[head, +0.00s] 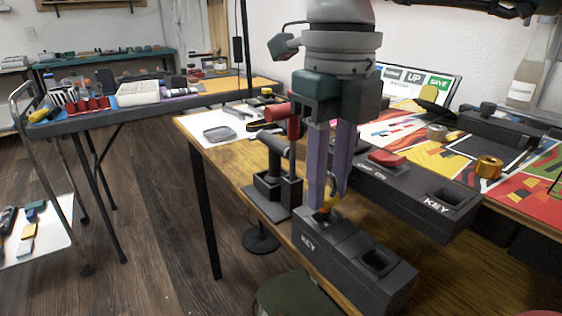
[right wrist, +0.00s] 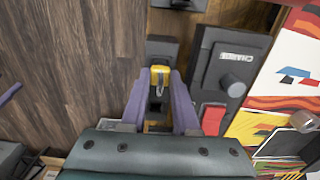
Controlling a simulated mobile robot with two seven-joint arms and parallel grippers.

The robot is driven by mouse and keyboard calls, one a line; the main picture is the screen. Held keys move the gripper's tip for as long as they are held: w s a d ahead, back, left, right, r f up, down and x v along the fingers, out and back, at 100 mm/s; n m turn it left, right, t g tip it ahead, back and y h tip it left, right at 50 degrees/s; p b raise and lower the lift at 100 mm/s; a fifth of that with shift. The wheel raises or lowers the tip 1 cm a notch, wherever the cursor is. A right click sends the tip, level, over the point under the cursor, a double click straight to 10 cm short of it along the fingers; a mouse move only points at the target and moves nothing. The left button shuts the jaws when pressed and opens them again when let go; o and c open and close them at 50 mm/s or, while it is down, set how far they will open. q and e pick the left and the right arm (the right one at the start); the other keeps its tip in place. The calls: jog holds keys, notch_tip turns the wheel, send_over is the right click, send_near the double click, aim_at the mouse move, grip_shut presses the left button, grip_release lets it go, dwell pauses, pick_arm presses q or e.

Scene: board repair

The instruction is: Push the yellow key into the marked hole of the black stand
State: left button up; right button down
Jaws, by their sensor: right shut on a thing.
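My right gripper (head: 331,203) points down and is shut on the yellow key (head: 329,206), which shows between the purple fingers. In the right wrist view the key (right wrist: 160,76) is also between the fingertips. The key is over the left end of the black stand (head: 345,262), by its KEY label. Its lower end is hidden, so I cannot tell whether it is in the hole there. A square opening shows at the stand's right end.
A longer black panel (head: 425,212) with a red switch (head: 387,157) and another KEY recess lies behind the stand. A black holder (head: 268,190) with a red-ended tool stands to the left. A copper-coloured roll (head: 488,167) sits at the right. The stand is near the table's front edge.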

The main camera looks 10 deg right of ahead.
jog(key=shift+f, duration=0.4)
dwell(0.7)
jog(key=shift+f+b, duration=0.3)
jog(key=shift+b, duration=0.15)
dwell(0.8)
jog(key=shift+f, duration=0.3)
dwell(0.4)
jog(key=c, duration=0.9)
grip_release()
jog(key=o, duration=0.3)
